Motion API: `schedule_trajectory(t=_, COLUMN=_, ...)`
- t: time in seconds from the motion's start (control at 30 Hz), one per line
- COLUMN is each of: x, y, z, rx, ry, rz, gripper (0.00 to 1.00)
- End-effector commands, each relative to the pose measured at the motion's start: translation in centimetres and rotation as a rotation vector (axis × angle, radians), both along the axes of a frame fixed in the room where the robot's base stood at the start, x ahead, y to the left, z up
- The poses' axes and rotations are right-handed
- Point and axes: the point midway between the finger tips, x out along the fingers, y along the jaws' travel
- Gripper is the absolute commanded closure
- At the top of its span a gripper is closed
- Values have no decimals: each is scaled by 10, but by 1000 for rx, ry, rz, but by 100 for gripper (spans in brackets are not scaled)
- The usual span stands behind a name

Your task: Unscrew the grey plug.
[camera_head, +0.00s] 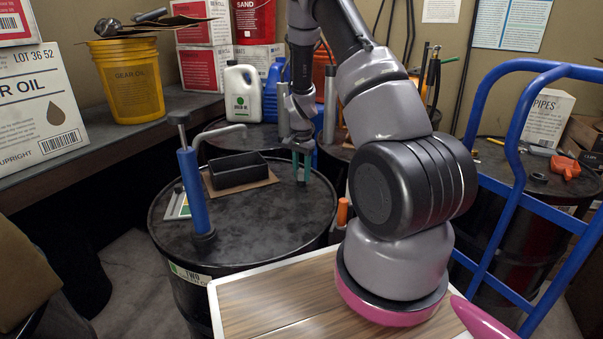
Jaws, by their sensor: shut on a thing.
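A black drum (250,235) stands in front of me, with a sticker on its side that reads "TWO". My gripper (301,176) points down at the far right part of the drum's top, close to the rim. Its teal fingers are close together and their tips are at the lid. They are shut on what appears to be the grey plug. The plug is too small and too covered by the fingers to make out, so I cannot tell whether it sits in its hole or is raised.
On the drum, a blue hand pump (195,190) stands upright at the left, and a black tray (238,170) sits on cardboard left of my gripper. White (242,90) and blue jugs stand on a drum behind. A blue hand truck (510,160) is at the right.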

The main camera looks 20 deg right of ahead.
Motion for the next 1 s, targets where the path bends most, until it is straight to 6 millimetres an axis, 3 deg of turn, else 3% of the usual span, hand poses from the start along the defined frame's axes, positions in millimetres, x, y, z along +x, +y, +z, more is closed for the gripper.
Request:
schedule_trajectory(t=0.3, x=1, y=0, z=1, rx=0, ry=-2, rz=478, gripper=100)
schedule_trajectory(t=0.67, x=0, y=0, z=1, rx=1, ry=-1, rz=538, gripper=100)
schedule_trajectory(t=1.0, x=0, y=0, z=1, rx=1, ry=-1, rz=1034, gripper=100)
